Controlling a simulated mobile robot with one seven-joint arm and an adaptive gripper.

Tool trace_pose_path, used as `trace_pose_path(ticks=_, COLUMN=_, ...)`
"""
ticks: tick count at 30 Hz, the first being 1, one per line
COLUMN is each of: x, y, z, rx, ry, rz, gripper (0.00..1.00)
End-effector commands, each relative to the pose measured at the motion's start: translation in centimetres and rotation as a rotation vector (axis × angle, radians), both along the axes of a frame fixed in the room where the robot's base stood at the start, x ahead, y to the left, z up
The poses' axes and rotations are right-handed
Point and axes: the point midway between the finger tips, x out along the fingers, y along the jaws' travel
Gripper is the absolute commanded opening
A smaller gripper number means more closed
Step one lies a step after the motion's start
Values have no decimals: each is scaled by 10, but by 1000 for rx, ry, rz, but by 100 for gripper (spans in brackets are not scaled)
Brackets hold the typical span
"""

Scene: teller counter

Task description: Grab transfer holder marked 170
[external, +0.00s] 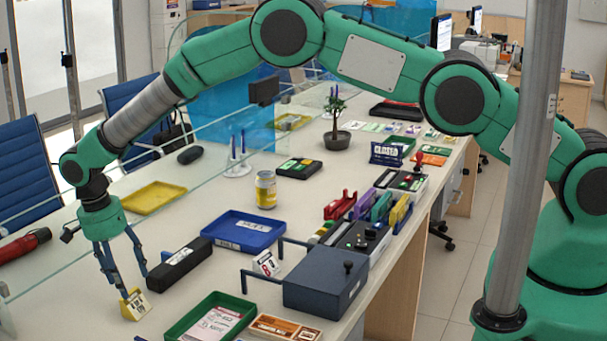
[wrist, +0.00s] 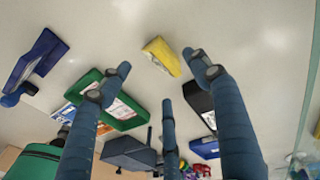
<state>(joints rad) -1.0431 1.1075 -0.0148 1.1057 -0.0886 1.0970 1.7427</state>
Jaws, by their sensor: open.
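A small yellow holder (external: 135,304) with a white printed card stands on the counter at the lower left of the external view. I cannot read its number for certain. It also shows as a yellow block in the wrist view (wrist: 161,57). My gripper (external: 125,278) points down just above it, with its fingers spread and nothing held. In the wrist view the holder lies beyond and between the spread fingertips (wrist: 158,64), apparently untouched. A white numbered sign (external: 266,263) stands farther right, by the dark blue box.
A black case (external: 180,264) lies close right of my gripper. A green tray (external: 208,318), blue tray (external: 243,230) and dark blue box (external: 326,281) are farther right. A yellow tray (external: 152,197) lies behind. A glass screen (external: 230,130) runs along the counter.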

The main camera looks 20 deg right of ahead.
Motion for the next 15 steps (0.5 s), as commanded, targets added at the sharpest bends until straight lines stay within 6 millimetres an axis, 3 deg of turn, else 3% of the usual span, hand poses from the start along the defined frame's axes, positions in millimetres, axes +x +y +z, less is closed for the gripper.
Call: trace_pose_path(ticks=15, x=0, y=-2, z=-11, rx=0, ry=0, rz=0, gripper=63)
